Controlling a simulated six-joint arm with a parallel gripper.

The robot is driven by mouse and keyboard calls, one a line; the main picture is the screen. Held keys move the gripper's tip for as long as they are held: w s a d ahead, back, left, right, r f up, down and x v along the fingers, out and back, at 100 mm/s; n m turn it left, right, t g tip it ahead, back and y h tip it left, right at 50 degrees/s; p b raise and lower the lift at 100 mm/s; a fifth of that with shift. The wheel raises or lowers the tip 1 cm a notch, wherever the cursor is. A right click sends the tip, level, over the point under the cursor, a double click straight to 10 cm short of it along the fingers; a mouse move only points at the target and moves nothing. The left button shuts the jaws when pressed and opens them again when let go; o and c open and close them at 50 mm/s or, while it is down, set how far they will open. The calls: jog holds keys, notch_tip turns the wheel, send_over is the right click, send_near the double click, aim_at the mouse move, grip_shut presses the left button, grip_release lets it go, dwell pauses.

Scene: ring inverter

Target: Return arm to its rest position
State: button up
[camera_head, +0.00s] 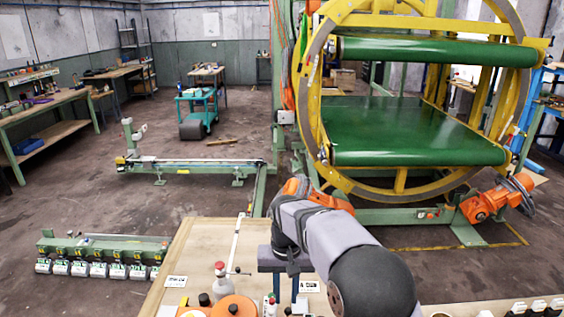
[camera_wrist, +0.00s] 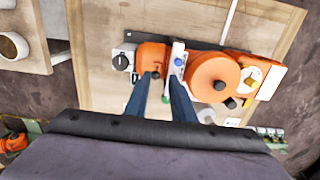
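My gripper (camera_head: 285,289) hangs over the wooden table (camera_head: 205,250) at the bottom centre of the head view, fingers pointing down. In the wrist view my gripper (camera_wrist: 161,80) has its two blue fingers apart, with nothing visible held between them. Below the fingers are an orange part (camera_wrist: 153,57) and a white strip with coloured knobs (camera_wrist: 178,58). They seem to lie lower than the fingertips, but I cannot tell how far. My grey arm covers part of the table in the head view.
A round orange device (camera_wrist: 213,80) lies right of the fingers; its top edge shows in the head view (camera_head: 232,304). Beyond the table is a large yellow ring machine (camera_head: 312,95). A green rack (camera_head: 100,245) stands left.

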jog(key=s+d+f, duration=0.2)
jog(key=s+d, duration=0.5)
jog(key=s, duration=0.4)
jog(key=s+d+f, duration=0.2)
jog(key=s+d, duration=0.5)
jog(key=s, duration=0.5)
jog(key=shift+s, duration=0.25)
